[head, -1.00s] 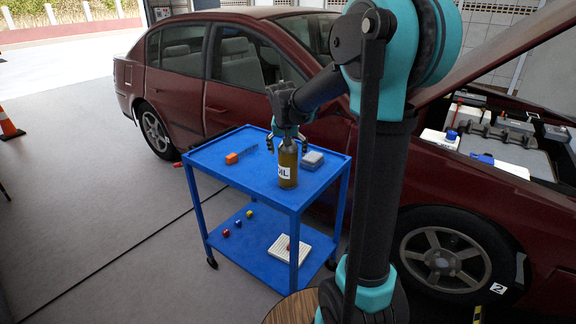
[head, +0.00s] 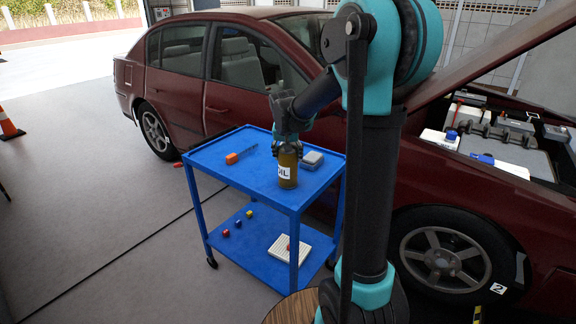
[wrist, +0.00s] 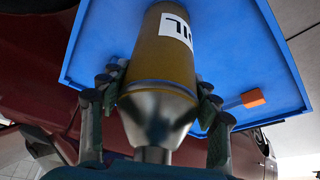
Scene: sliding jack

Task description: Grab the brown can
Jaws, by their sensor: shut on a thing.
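The brown can (head: 288,168), with a white label reading "OIL", stands upright on the top shelf of the blue cart (head: 215,155). In the wrist view the can (wrist: 160,60) shows its brown body and its grey metal cone top pointing toward my wrist. My gripper (head: 287,147) is above the cart at the can's upper part. In the wrist view my gripper (wrist: 158,95) has its fingers on both sides of the can, shut on it around the shoulder. The can's top is hidden by the gripper in the head view.
An orange block (head: 232,158) and a grey box (head: 312,160) lie on the top shelf. Several small blocks and a white grid plate (head: 289,249) are on the lower shelf. A dark red car (head: 185,75) with its hood open stands behind the cart.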

